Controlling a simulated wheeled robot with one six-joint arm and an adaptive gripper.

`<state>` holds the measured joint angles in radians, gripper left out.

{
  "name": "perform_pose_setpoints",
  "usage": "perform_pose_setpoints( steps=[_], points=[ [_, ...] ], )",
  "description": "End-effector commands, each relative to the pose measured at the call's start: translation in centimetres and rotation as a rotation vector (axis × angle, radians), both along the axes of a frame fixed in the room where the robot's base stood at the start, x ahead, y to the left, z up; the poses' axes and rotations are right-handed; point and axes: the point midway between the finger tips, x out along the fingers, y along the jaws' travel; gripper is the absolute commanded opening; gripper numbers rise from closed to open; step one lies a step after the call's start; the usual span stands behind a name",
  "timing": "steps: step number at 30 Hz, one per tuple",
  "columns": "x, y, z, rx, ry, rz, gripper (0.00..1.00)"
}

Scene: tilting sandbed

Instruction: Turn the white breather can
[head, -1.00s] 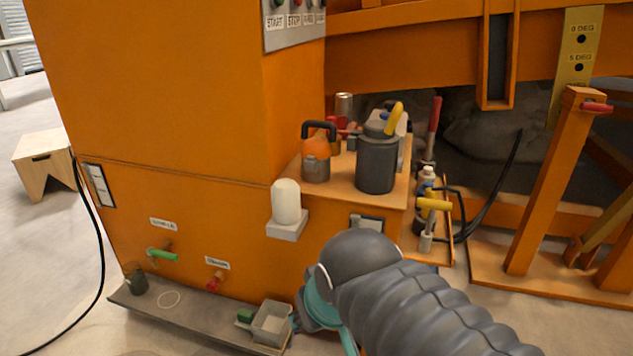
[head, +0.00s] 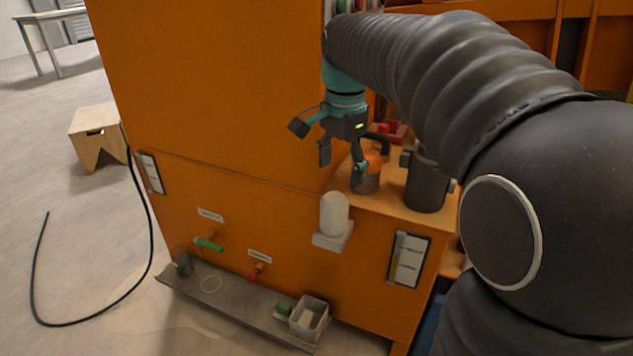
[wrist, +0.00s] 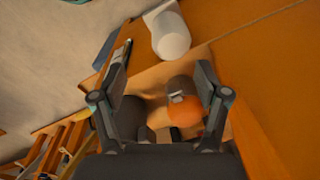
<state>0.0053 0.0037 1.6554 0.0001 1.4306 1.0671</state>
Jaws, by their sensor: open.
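The white breather can (head: 334,213) stands upright on a small pale bracket (head: 333,237) on the orange cabinet's side, just below the shelf. In the wrist view the white can (wrist: 171,38) is at the top, beyond my fingers. My gripper (head: 341,160) is open and empty, pointing down above the can and a little to its right, apart from it. In the wrist view my open gripper (wrist: 163,84) has a finger on each side, with shelf items showing between and below them.
An orange-and-grey jug (head: 367,172) and a dark grey canister (head: 427,185) stand on the shelf near my gripper. Below are a green-handled valve (head: 208,244), a red valve (head: 256,271) and a tray ledge (head: 235,300) with a grey bin (head: 310,318).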

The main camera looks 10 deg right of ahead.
Motion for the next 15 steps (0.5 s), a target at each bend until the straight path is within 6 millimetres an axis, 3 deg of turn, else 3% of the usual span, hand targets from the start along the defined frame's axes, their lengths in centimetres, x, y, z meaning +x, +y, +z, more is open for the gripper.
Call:
perform_pose_setpoints(
  steps=[3, 8, 15],
  points=[
    [1.8, 0.0, 0.7, 0.003, 0.034, -0.082, 0.74],
    [2.6, 0.0, 0.5, 0.004, 0.054, -0.13, 0.74],
    [2.5, 0.1, -2.5, 0.003, 0.055, -0.133, 0.74]
  ],
)
